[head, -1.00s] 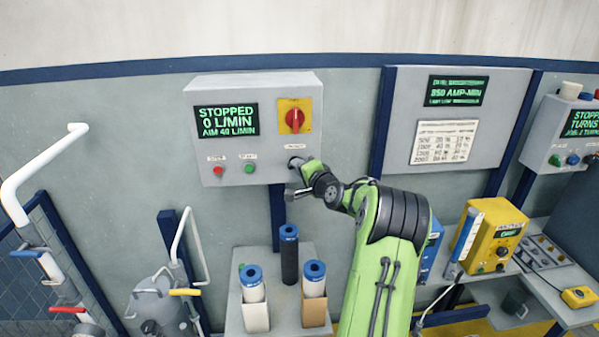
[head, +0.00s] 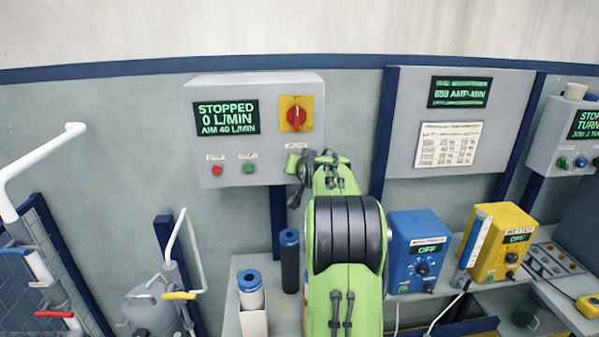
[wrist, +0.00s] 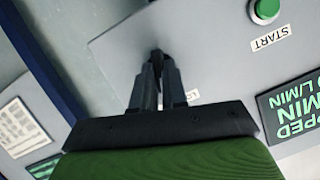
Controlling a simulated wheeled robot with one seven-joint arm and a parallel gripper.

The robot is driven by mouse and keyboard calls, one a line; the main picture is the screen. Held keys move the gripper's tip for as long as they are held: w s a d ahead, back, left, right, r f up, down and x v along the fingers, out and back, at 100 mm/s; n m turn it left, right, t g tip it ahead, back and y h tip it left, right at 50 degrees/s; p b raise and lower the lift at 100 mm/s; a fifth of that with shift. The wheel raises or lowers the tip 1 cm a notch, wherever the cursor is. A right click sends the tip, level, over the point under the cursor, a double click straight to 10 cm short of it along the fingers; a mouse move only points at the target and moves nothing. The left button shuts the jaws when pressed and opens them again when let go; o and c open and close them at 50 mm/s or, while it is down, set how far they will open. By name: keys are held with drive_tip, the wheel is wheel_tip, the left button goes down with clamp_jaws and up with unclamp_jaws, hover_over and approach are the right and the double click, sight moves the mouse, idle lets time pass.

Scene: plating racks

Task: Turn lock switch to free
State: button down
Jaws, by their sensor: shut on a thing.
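The grey control box (head: 215,150) on the wall has a "STOPPED 0 L/MIN" screen (head: 227,117), a red rotary switch (head: 297,117) on a yellow plate, a red button (head: 217,169) and a green button (head: 250,167). My gripper (head: 298,165) is at the box's lower right, below a small label; my arm hides the switch there. In the wrist view, my gripper (wrist: 158,66) is shut on the small dark lock switch (wrist: 156,50) at the box face. A label beside it is partly covered. The switch's setting cannot be read.
Blue (head: 415,250) and yellow (head: 498,245) units stand to the right. White pipes (head: 40,165) and a grey tank (head: 150,312) are at left.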

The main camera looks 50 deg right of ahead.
drive_tip(key=shift+w+a+r+n+g+h+b, duration=0.1)
drive_tip(key=shift+n+g+h+b, duration=0.55)
drive_tip(key=shift+n, duration=0.45)
drive_tip(key=c, duration=1.2)
unclamp_jaws()
drive_tip(key=shift+o, duration=0.2)
drive_tip(key=shift+a, duration=0.1)
drive_tip(key=b+v, duration=0.2)
drive_tip(key=v, duration=1.3)
drive_tip(key=shift+s, duration=0.3)
drive_tip(key=shift+a+r, duration=0.1)
drive_tip(key=shift+r, duration=0.1)
